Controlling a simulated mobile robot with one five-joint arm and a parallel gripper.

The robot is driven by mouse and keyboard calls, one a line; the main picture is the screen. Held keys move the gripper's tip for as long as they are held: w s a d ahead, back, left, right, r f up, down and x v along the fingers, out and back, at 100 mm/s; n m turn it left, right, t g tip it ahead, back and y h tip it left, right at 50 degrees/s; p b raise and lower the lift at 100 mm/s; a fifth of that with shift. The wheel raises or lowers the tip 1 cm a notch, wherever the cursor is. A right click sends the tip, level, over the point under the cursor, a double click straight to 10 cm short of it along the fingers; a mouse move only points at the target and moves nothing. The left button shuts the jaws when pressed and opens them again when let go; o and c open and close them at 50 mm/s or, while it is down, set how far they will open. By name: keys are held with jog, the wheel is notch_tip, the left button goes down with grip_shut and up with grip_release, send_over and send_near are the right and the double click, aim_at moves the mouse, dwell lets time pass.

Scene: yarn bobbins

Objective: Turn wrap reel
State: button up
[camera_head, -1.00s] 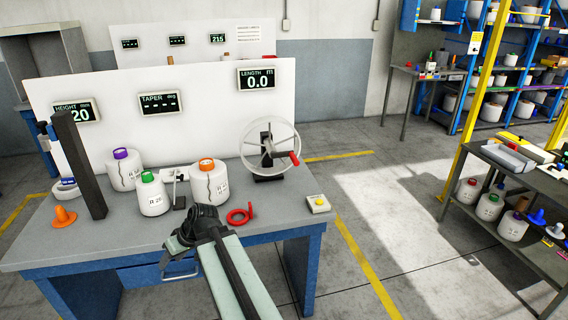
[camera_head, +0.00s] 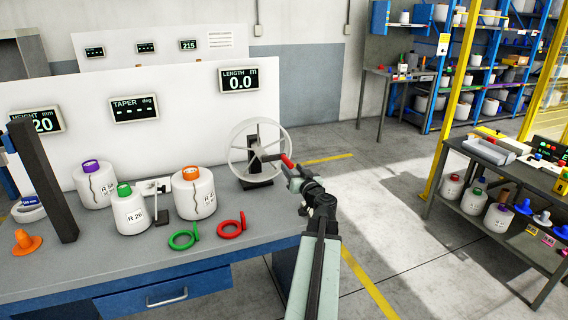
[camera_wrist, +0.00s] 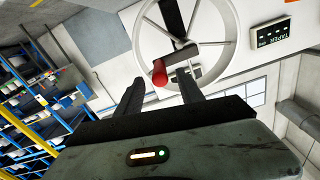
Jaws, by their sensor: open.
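The wrap reel is a pale spoked wheel (camera_head: 232,160) on a dark stand at the right end of the bench. Its red handle (camera_head: 287,161) points to the right, toward my gripper (camera_head: 290,176). In the wrist view the red handle (camera_wrist: 159,73) shows just beyond and between the two dark fingertips of my gripper (camera_wrist: 157,86), with the reel rim (camera_wrist: 218,60) behind it. The fingers are open, with a visible gap on each side of the handle. The length display (camera_head: 239,79) above the reel reads 0.0 m.
Three white bobbins stand left of the reel, with orange (camera_head: 192,193), green (camera_head: 130,210) and purple (camera_head: 94,185) tops. A dark shelf table (camera_head: 500,165) stands at the right.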

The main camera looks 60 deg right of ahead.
aim_at(287, 162)
jog(key=x, duration=0.6)
jog(key=shift+d, duration=0.1)
grip_shut()
dwell(1.1)
